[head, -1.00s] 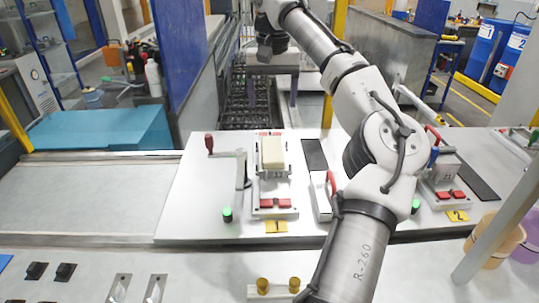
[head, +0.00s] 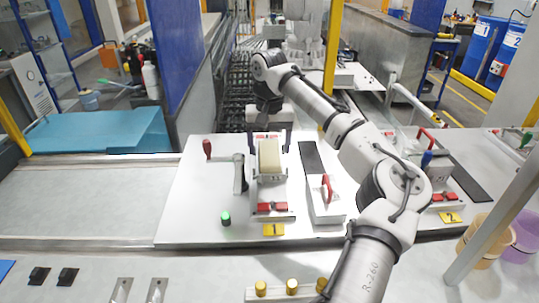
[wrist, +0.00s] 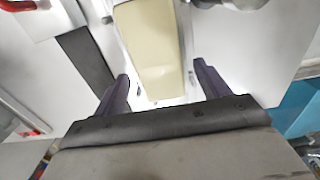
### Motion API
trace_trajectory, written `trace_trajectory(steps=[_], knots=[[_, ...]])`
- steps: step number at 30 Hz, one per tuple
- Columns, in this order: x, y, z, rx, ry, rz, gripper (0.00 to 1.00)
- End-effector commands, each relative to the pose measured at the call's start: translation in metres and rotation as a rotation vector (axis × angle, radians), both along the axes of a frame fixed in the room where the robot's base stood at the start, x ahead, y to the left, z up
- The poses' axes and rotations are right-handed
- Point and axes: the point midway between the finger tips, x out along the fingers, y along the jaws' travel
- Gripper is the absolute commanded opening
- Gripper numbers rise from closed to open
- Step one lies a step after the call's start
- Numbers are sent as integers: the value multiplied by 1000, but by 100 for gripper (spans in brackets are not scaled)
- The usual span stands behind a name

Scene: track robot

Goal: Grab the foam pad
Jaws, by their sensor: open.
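The foam pad (head: 269,156) is a cream block resting on the fixture of station 1, near the middle of the head view. It fills the upper middle of the wrist view (wrist: 150,40). My gripper (head: 268,140) is at the far end of the pad in the head view. In the wrist view my gripper (wrist: 160,84) is open, with one dark finger on each side of the pad's near end and gaps between. Nothing is held. I cannot tell the exact height of the fingertips over the pad.
The fixture has red clamps (head: 272,208) in front of the pad. A red-knobbed lever (head: 207,148) and a grey post (head: 240,173) stand left of it. A block with a red handle (head: 326,188) stands right. Station 2's fixture (head: 432,180) lies farther right.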

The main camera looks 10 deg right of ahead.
Motion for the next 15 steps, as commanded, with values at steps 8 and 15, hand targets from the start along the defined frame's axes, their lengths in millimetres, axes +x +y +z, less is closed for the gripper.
trace_trajectory(steps=[8,15], knots=[[0,0,-1,0,0,0,67],[0,0,-1,0,0,0,35]])
